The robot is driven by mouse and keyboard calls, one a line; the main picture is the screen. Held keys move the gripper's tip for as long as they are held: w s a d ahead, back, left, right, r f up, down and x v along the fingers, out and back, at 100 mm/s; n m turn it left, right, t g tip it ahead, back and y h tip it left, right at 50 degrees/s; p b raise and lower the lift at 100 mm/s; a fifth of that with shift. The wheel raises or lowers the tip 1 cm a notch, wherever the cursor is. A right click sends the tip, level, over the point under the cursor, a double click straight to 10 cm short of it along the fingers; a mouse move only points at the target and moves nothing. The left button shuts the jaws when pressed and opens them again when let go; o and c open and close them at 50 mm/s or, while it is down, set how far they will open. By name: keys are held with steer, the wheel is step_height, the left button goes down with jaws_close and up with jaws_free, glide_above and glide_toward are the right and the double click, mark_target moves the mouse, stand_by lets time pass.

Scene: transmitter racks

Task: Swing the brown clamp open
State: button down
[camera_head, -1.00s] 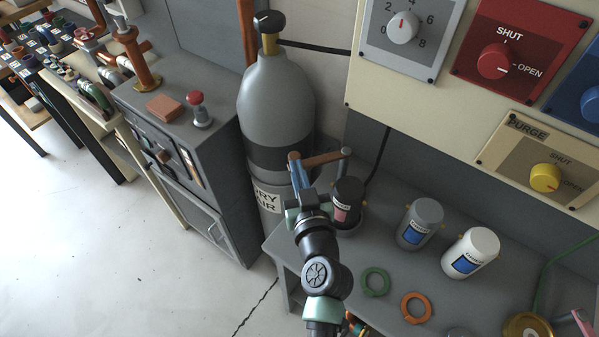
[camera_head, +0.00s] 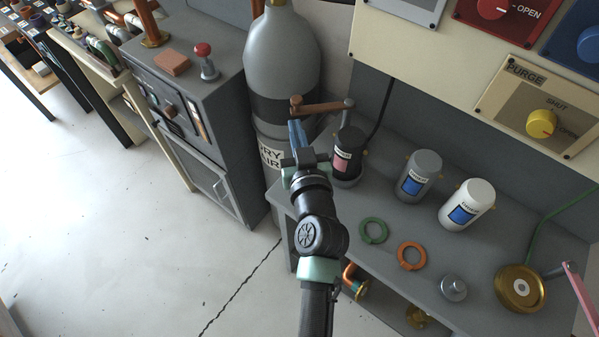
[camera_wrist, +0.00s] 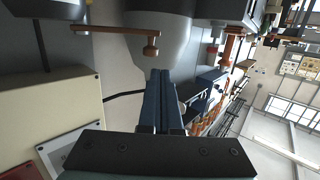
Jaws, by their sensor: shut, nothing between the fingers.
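The brown clamp (camera_head: 322,108) is a flat bar on a grey post at its right end, above the dark canister (camera_head: 347,160) with a pink label. Its free left end has a short brown peg. In the wrist view the clamp (camera_wrist: 115,31) runs across the upper left, its peg pointing toward my fingertips. My gripper (camera_head: 296,124) is shut and empty, with its blue fingers just below the peg end in the head view. In the wrist view the fingertips of my gripper (camera_wrist: 160,74) appear close to the peg; I cannot tell whether they touch.
A grey gas cylinder (camera_head: 283,60) stands behind and left of the clamp. Grey and white canisters (camera_head: 418,172) (camera_head: 467,205), a green ring (camera_head: 373,231) and an orange ring (camera_head: 411,256) are on the bench. A control panel (camera_head: 440,75) is above. Open floor lies left.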

steer(key=s+b, duration=0.1)
steer(key=s, duration=0.6)
steer(key=shift+s+r+b, duration=0.3)
steer(key=shift+r, duration=0.05)
